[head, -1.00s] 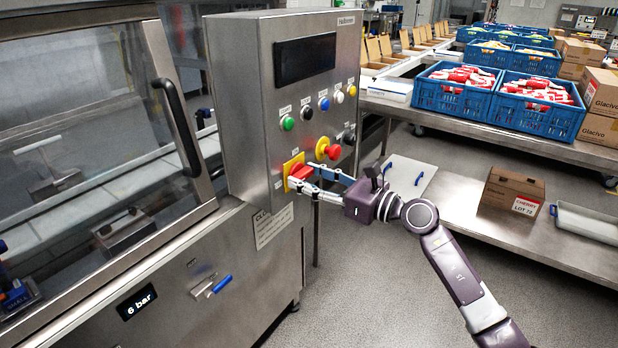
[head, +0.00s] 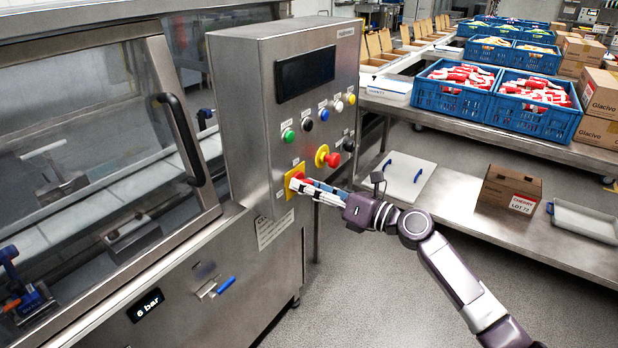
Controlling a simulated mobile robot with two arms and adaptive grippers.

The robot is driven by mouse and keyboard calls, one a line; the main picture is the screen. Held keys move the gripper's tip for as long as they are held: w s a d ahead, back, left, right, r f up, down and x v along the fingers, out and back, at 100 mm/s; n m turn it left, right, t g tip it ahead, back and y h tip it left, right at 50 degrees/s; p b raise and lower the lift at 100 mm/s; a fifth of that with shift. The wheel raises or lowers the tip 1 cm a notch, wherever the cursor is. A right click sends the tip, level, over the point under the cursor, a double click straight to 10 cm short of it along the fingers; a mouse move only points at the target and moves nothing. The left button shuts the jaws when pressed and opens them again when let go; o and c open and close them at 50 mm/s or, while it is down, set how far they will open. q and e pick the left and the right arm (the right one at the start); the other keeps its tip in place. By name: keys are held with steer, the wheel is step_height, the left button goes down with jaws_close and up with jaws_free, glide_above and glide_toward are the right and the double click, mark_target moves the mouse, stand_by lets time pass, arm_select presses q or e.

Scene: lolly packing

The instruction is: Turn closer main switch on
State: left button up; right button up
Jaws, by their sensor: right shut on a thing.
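The closer's steel control box (head: 238,125) stands left of centre with a dark display. Its main switch (head: 297,176), a red handle on a yellow plate, sits at the lower left of the front panel. My right gripper (head: 304,184) reaches in from the right and is shut on the red handle. The fingers cover part of the handle, so its exact angle is hard to tell. My left gripper is not in view.
A red emergency button (head: 332,160) on a yellow ring sits just above my right gripper. Green (head: 288,136), black, blue, white and yellow buttons are higher on the panel. A glazed guard door (head: 90,130) is at left. A bench with blue crates (head: 452,95) is at right.

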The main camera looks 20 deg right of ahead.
steer(key=m+p, duration=0.8)
steer(key=m, duration=0.3)
steer(key=shift+m, duration=0.4)
stand_by(0.4)
steer(key=o, duration=1.2)
steer(key=shift+c, duration=0.2)
steer(key=shift+s+d, duration=0.1)
steer(key=v, duration=1.1)
steer(key=shift+s+d, duration=0.3)
